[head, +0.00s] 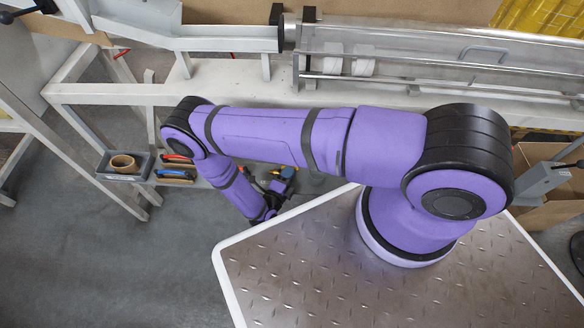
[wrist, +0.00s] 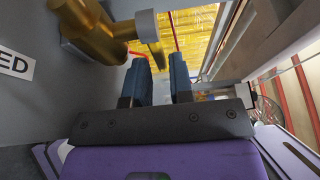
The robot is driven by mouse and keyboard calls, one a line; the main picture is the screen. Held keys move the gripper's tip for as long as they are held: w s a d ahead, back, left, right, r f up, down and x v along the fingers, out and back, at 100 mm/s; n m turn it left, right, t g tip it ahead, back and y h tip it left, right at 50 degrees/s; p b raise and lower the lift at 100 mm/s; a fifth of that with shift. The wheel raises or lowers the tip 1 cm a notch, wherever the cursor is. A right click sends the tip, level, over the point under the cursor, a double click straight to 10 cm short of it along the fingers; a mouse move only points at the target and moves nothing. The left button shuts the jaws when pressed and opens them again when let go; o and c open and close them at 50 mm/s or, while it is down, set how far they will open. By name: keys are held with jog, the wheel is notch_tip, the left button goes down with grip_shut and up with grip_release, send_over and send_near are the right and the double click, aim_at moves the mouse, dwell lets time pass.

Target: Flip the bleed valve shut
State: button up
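In the wrist view, a brass-coloured valve body (wrist: 92,30) with a grey round end (wrist: 147,26) fills the upper left. It is probably the bleed valve. Thin red parts (wrist: 174,34) show beside it, perhaps its handle; I cannot tell how the handle is set. The fingers are just below and right of the brass body; contact cannot be told. In the head view my gripper is small and dark beside the bench, and the valve cannot be made out.
A grey panel with a label ending "ED" (wrist: 14,64) stands close at left in the wrist view. In the head view, a long bench (head: 220,92) with a clear-covered machine runs across the back. A grey tray (head: 146,164) with a tape roll (head: 124,163) sits low at left.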

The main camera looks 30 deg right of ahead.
jog(key=shift+x, duration=1.55)
grip_shut()
jog(key=shift+s+a, duration=0.1)
jog(key=shift+a, duration=0.05)
jog(key=m+g+h, duration=0.1)
jog(key=m+g, duration=0.1)
jog(key=s+a+m+g+h, duration=0.1)
jog(key=m+g, duration=0.1)
jog(key=g, duration=0.1)
jog(key=m+g+h, duration=0.1)
jog(key=g, duration=0.2)
jog(key=shift+s+a+m, duration=0.25)
jog(key=shift+s+m, duration=0.05)
jog(key=shift+m, duration=0.1)
jog(key=shift+s+a+m+g, duration=0.1)
jog(key=shift+a+m+g, duration=0.2)
jog(key=shift+m+g, duration=0.7)
jog(key=shift+s+a+m+g, duration=0.1)
jog(key=shift+a+m+g, duration=0.3)
jog(key=shift+g, duration=1)
jog(key=shift+s+a+m+g, duration=0.2)
jog(key=shift+m+g, duration=0.6)
jog(key=shift+g, duration=0.7)
grip_release()
